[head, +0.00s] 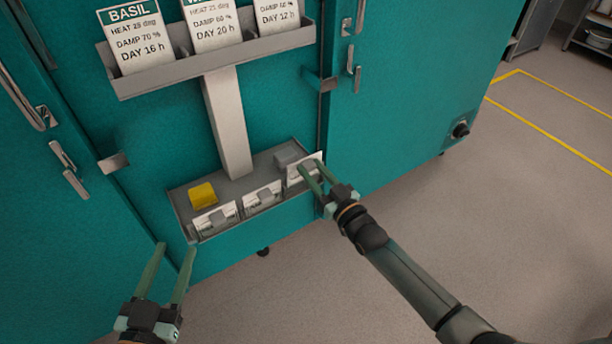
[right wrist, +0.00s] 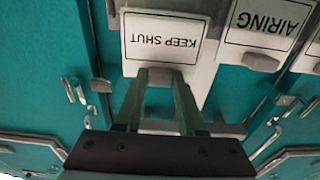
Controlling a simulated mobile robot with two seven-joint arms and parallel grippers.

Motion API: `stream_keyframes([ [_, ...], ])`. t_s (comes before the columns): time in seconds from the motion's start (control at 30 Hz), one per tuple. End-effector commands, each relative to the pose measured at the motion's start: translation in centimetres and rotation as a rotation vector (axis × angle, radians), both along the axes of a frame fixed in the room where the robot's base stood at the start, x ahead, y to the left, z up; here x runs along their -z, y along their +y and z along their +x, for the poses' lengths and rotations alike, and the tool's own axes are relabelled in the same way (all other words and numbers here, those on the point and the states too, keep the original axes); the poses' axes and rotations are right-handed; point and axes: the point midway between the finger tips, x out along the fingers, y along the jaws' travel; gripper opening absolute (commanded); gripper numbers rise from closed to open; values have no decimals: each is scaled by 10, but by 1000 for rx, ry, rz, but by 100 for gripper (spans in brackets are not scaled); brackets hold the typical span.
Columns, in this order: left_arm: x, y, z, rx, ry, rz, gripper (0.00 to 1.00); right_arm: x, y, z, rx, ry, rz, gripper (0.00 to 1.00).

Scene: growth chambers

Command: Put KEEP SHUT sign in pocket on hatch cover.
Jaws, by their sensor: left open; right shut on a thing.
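The KEEP SHUT sign (right wrist: 160,42) is a white card with a black frame, upside down in the right wrist view. In the head view it is the rightmost card (head: 293,176) at the front of the low grey tray (head: 238,182). My right gripper (head: 315,168) is shut on it; its fingers (right wrist: 161,75) meet the sign's near edge. The sign is still at the tray; whether it touches the tray is unclear. My left gripper (head: 175,250) is open and empty, left of the tray. I cannot make out a pocket on a hatch cover.
An AIRING sign (right wrist: 265,28) stands beside the KEEP SHUT sign. A yellow block (head: 203,195) and a grey block (head: 290,154) are in the tray. Above, a grey rack (head: 150,82) holds crop cards, including BASIL (head: 133,38). Teal doors with handles flank the tray. Floor at right is clear.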

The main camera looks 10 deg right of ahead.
Motion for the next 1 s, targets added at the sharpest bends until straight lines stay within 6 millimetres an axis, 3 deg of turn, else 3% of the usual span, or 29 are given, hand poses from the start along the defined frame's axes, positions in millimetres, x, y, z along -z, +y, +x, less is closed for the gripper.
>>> stream_keyframes([
  [0.5,-22,0,0,0,0,0,50,-22,0,0,0,-1,1,0],
  [1.0,-23,0,0,0,0,0,50,-23,0,0,0,-1,0,0],
])
